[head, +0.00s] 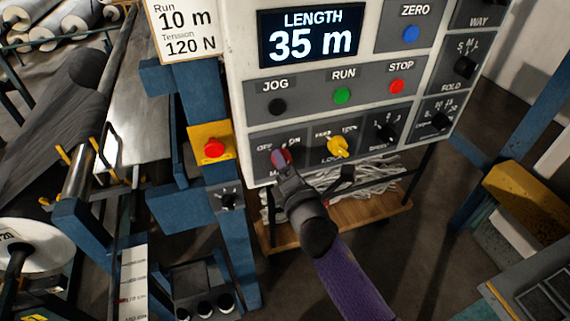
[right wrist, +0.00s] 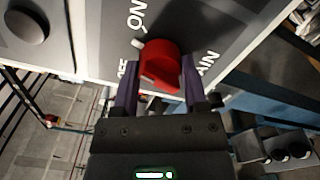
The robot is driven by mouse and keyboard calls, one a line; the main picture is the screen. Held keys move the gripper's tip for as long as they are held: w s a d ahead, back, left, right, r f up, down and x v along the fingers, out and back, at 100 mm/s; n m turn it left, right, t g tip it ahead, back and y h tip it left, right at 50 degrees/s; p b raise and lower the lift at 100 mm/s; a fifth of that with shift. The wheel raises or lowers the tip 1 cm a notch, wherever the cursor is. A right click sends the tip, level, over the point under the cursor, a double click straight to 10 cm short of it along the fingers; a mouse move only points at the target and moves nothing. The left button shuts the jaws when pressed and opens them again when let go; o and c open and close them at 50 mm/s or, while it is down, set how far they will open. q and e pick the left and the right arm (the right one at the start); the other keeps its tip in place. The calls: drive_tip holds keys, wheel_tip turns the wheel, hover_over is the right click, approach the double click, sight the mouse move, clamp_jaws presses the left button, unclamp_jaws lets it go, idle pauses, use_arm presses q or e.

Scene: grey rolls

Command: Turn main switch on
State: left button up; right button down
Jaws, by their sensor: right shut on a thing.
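The main switch is a red rotary knob (head: 286,156) at the lower left of the grey control panel (head: 238,60), with OFF and ON lettering beside it. In the right wrist view the red knob (right wrist: 160,62) sits between my fingers, with ON above it and a short white mark between them. I cannot tell its exact setting. My right gripper (head: 281,160) is shut on the knob; its fingers also show in the right wrist view (right wrist: 158,74), one on each side. My gripper partly covers the lettering in the head view. My left gripper is not in view.
A yellow knob (head: 338,147) is just right of the main switch. The JOG (head: 277,106), RUN (head: 342,95) and STOP (head: 396,86) buttons are above. A red emergency button (head: 213,148) on a yellow box is close at left. A wooden shelf (head: 345,228) lies below.

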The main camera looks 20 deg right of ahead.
drive_tip(key=m, duration=0.5)
drive_tip(key=shift+m, duration=0.4)
idle(0.4)
drive_tip(key=shift+c, duration=0.6)
unclamp_jaws()
drive_tip(key=s, duration=1)
drive_tip(key=shift+d, duration=0.2)
